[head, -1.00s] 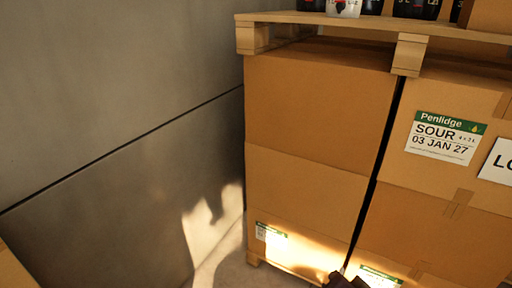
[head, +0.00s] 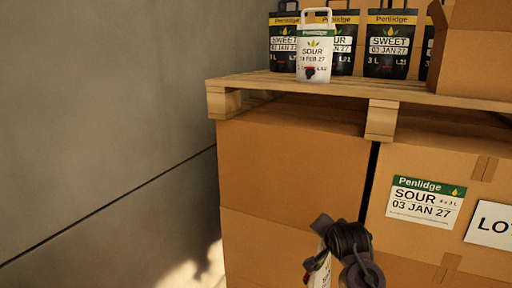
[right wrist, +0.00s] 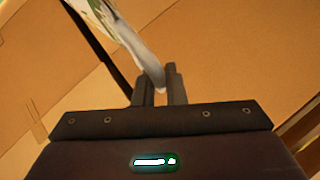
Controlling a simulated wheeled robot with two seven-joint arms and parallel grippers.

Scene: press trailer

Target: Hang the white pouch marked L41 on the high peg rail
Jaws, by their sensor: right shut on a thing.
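My right gripper (head: 320,250) is in front of the stacked cartons in the head view. It is shut on a white pouch (head: 318,276), of which only a narrow part shows at the bottom; its lot mark cannot be read. In the right wrist view the two fingers (right wrist: 159,88) are closed on the pouch's white edge (right wrist: 146,60), and the pouch hangs off beyond them. Another white pouch (head: 314,60), marked SOUR and apparently L42, stands upright on the pallet above. My left gripper and the high peg rail are not in view.
Black pouches (head: 388,45) stand on the wooden pallet (head: 300,84), with an open carton (head: 480,50) to their right. Large cartons (head: 290,170) fill the space beneath. A grey wall (head: 100,120) is on the left.

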